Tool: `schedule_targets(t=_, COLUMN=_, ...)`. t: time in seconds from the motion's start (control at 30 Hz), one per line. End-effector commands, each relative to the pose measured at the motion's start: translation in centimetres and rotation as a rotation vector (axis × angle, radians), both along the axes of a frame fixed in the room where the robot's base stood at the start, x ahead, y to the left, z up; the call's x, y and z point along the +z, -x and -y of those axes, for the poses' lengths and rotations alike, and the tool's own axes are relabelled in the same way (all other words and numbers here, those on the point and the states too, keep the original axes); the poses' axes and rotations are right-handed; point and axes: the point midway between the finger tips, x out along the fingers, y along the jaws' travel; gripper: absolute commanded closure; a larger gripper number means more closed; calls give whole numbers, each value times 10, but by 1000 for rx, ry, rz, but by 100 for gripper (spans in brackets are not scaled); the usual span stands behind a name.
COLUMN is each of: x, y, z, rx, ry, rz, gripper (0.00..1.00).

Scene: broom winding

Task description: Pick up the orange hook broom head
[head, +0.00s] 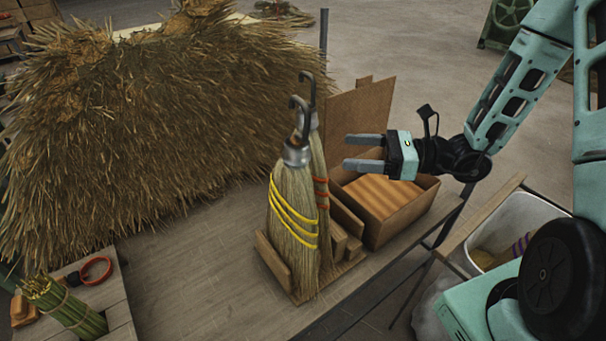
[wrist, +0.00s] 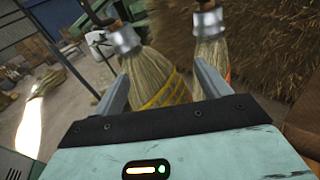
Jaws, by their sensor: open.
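The orange-banded broom head (head: 321,193) stands upright in a wooden holder, with a dark hook on top. The yellow-banded broom head (head: 292,215) stands in front of it and hides much of it in the head view. My gripper (head: 347,152) is open and empty, to the right of both broom heads at about the height of their upper parts, pointing left. In the wrist view the yellow-banded broom head (wrist: 160,80) shows between my fingers. The orange-banded one (wrist: 212,62) is to its right, partly behind the right finger, with a bit of orange showing.
A cardboard box (head: 412,212) with an open flap stands right of the brooms, below my gripper. A large straw pile (head: 130,130) fills the left back. The bench top (head: 190,280) is bare left of the holder. A white bin (head: 530,213) stands at right.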

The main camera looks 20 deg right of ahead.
Motion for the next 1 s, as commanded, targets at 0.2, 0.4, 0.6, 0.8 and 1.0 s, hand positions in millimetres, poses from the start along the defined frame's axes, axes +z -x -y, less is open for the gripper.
schedule_targets(t=0.2, x=-8, y=-25, z=52, rx=-246, ry=-102, rz=-55, gripper=25)
schedule_targets(t=0.4, x=-6, y=-45, z=32, rx=-253, ry=-105, rz=-57, gripper=25)
schedule_targets(t=0.6, x=-6, y=-73, z=0, rx=-249, ry=-104, rz=-56, gripper=25)
schedule_targets(t=0.8, x=-6, y=-97, z=-26, rx=-252, ry=-103, rz=-56, gripper=25)
schedule_targets(t=1.0, x=-7, y=-107, z=-37, rx=-253, ry=-102, rz=-56, gripper=25)
